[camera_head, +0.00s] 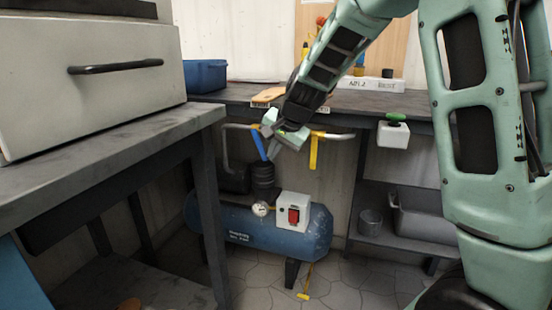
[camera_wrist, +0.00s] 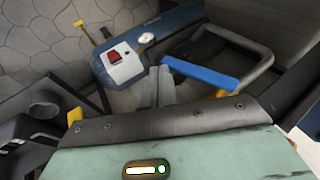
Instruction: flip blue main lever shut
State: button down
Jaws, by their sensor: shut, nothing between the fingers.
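The blue lever (camera_head: 259,145) hangs steeply down from the grey pipe under the bench's front edge, set across the pipe rather than along it. In the wrist view the blue lever (camera_wrist: 202,75) is a long handle whose far end lies close to my fingertips. My gripper (camera_head: 271,156) is shut and empty, just right of the lever in the head view. In the wrist view my gripper (camera_wrist: 161,72) points at the floor side, with its fingers together. I cannot tell whether they touch the lever. The lever's pivot is partly hidden by my gripper.
A yellow lever (camera_head: 314,152) hangs from the same pipe (camera_head: 337,136) to the right. A blue compressor tank (camera_head: 262,232) with a red switch (camera_head: 293,216) stands below. A white box with a green knob (camera_head: 393,134) is further right. A grey table (camera_head: 120,140) stands at left.

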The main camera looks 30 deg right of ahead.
jog(key=f+t+b, duration=0.1)
jog(key=b, duration=0.3)
jog(key=w+a+f+t+y+b, duration=0.1)
jog(key=b, duration=0.3)
jog(key=shift+y, duration=0.3)
jog(key=shift+w+b, duration=0.15)
jog(key=shift+b, duration=0.4)
jog(key=shift+r, duration=0.1)
jog(key=p+v, duration=0.6)
jog(key=v, duration=1.1)
jog(key=shift+s+m, duration=0.25)
jog(key=shift+m, duration=0.05)
